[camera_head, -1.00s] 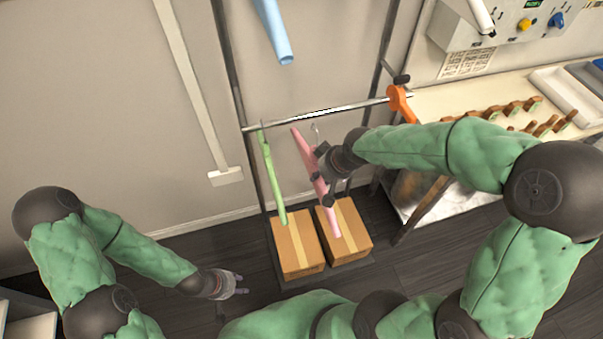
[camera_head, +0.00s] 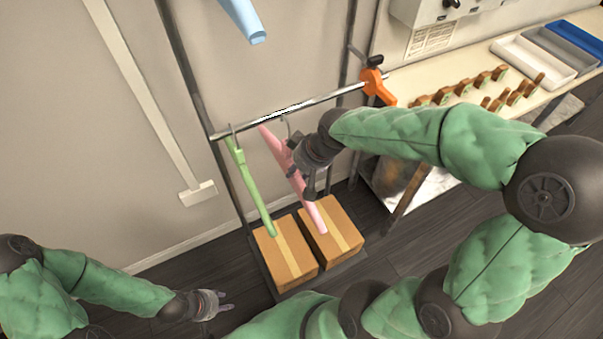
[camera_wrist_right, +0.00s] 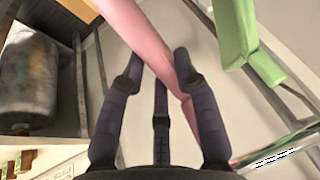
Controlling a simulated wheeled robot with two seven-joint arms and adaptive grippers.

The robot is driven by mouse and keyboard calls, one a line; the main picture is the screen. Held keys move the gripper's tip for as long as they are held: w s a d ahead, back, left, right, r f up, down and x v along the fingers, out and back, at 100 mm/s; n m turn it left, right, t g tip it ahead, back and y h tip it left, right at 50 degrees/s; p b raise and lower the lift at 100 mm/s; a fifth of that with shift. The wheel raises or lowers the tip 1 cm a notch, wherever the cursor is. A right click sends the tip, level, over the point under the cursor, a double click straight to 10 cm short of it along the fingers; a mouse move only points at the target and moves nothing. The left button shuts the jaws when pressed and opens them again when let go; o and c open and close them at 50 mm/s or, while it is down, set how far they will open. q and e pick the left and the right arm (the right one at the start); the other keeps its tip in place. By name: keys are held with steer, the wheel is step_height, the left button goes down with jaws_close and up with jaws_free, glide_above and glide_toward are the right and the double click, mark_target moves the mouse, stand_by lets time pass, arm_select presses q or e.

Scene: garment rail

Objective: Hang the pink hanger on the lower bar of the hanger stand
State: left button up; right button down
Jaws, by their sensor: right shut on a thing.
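The pink hanger (camera_head: 272,142) hangs tilted from my right gripper (camera_head: 303,168), just below the lower bar (camera_head: 325,98) of the hanger stand. In the right wrist view my right gripper (camera_wrist_right: 159,62) is shut on the pink hanger (camera_wrist_right: 140,32). The hanger's hook is close to the bar at its top end; I cannot tell whether it is over the bar. The green hanger (camera_head: 252,187) hangs on the lower bar to the left, and also shows in the right wrist view (camera_wrist_right: 236,30). My left gripper (camera_head: 218,302) is open and empty, low at the left.
A blue hanger (camera_head: 243,18) hangs higher up. Two cardboard boxes (camera_head: 285,252) stand on the stand's base under the hangers. An orange clamp (camera_head: 375,88) is at the bar's right end. A table (camera_head: 455,77) with wooden pieces and trays is at the right.

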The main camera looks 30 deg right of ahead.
steer(key=shift+w+d, duration=0.2)
steer(key=shift+w, duration=2.95)
steer(key=shift+f+b, duration=1.1)
steer(key=shift+f, duration=0.4)
steer(key=c, duration=0.8)
jaws_free()
steer(key=shift+c, duration=0.2)
steer(key=v, duration=1.2)
